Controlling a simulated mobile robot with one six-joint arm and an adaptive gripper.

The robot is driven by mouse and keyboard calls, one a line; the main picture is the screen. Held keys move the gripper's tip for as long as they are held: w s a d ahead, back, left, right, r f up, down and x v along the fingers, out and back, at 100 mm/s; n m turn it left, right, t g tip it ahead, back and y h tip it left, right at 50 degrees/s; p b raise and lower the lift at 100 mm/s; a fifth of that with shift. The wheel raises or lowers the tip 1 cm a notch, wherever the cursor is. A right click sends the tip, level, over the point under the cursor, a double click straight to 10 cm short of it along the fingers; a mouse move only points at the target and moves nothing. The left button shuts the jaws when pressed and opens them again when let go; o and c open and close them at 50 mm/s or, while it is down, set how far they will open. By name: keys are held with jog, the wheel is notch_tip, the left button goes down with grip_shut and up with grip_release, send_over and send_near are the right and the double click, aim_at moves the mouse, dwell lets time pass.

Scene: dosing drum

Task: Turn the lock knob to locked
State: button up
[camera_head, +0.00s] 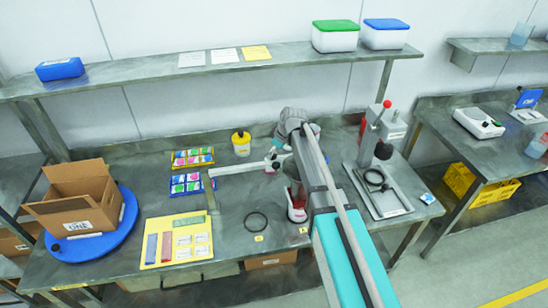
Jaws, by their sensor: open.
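The lock knob is too small or hidden to pick out in this view. A red and white device (297,212) stands on the bench, partly hidden behind my arm. My arm reaches over the bench from the lower right and bends down near the middle. My gripper (275,161) is at its far end, small and partly covered by the wrist; it is open, and I see nothing held in it. It is close to the end of a pale horizontal bar (238,168) on a post; I cannot tell whether they touch.
A press with a red-topped lever (386,104) stands right of my arm. A yellow-lidded jar (241,143) and colourful trays (193,158) are behind. A black ring (256,222) lies in front. A cardboard box (75,198) sits on a blue disc (115,236) at left. A shelf (140,70) runs above.

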jog(key=shift+w+a+f+b, duration=0.1)
jog(key=shift+a+f+b, duration=0.15)
jog(key=shift+f, duration=0.3)
